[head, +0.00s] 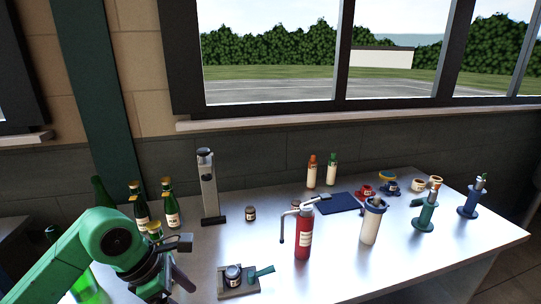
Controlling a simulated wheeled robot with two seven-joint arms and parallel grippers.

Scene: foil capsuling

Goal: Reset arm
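My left arm is green and comes in from the lower left. Its dark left gripper (184,283) points down over the front left of the metal table (330,278). Its fingers are small and partly hidden by the wrist, so I cannot tell whether they are open or shut. I see nothing clearly held in it. To its right lies a grey board (233,291) with a dark jar (233,275) and a green-handled tool (262,272), apart from the gripper. My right gripper is not in view.
Green bottles (172,209) stand behind my arm, and another green bottle (88,289) is beside it. A tall silver stand (208,188), a red dispenser (303,238) and a white canister (371,226) stand further right. The front middle and front right of the table are clear.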

